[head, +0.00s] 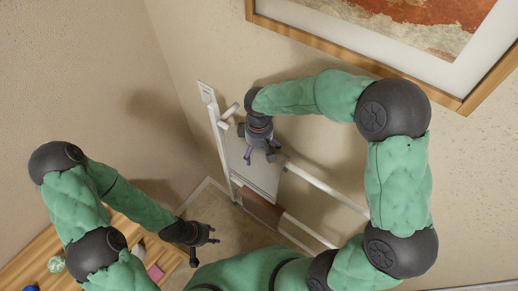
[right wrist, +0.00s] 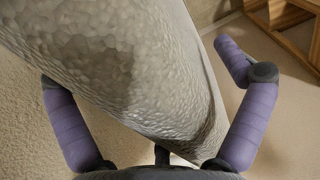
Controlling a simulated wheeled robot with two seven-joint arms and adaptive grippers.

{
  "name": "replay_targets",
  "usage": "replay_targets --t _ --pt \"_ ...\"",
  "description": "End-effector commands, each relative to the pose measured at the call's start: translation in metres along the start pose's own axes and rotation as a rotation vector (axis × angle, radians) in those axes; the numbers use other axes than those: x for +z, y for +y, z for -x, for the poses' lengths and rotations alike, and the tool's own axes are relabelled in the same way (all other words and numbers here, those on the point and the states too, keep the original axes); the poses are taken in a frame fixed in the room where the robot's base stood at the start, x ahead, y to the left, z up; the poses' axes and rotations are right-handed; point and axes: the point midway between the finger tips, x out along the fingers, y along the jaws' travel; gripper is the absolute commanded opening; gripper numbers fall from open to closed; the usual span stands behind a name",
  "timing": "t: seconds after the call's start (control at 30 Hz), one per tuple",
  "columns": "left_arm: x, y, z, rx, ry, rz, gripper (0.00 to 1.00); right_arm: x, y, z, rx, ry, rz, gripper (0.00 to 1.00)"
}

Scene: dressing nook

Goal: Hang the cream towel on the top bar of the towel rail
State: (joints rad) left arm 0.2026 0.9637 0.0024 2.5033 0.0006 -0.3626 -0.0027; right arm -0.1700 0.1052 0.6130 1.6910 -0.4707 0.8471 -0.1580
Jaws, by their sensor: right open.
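The white towel rail (head: 218,140) stands against the wall in the head view, its top bar (head: 325,188) running down to the right. The cream towel (head: 258,176) appears draped over this bar near its left end, below my right gripper. In the right wrist view the pale, nubbly towel (right wrist: 120,70) fills the middle, between the spread fingers, and hides the bar under it. My right gripper (head: 260,156) is open, close over the towel, not closed on it. My left gripper (head: 208,246) is open and empty, low and left of the rail.
A brown cloth (head: 262,212) hangs on a lower bar. A wooden surface (head: 32,262) at lower left holds small items, among them a pink block (head: 155,272). A framed picture (head: 400,40) hangs on the wall above the rail. The top bar's right stretch is bare.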

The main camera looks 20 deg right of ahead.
Motion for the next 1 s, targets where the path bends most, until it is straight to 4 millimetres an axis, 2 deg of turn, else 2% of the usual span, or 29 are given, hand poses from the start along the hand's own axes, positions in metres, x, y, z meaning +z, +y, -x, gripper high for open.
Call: replay_targets --t 0.17,0.27,0.7,0.83,1.0 --pt "0.000 0.000 0.000 0.000 0.000 0.000 0.40 0.000 0.000 0.002 0.000 0.000 0.000 1.00" --pt "0.000 0.000 0.000 0.000 0.000 0.000 0.40 0.000 0.000 0.009 0.001 0.001 0.000 1.00" --pt "0.000 0.000 0.000 0.000 0.000 0.000 0.40 -0.001 0.000 0.090 0.001 0.003 0.000 1.00" --pt "0.000 0.000 0.000 0.000 0.000 0.000 0.40 -0.001 0.000 0.107 0.001 0.002 0.000 1.00" --pt "0.000 0.000 0.000 0.000 0.000 0.000 0.40 -0.001 0.000 0.118 0.000 0.001 0.000 1.00"
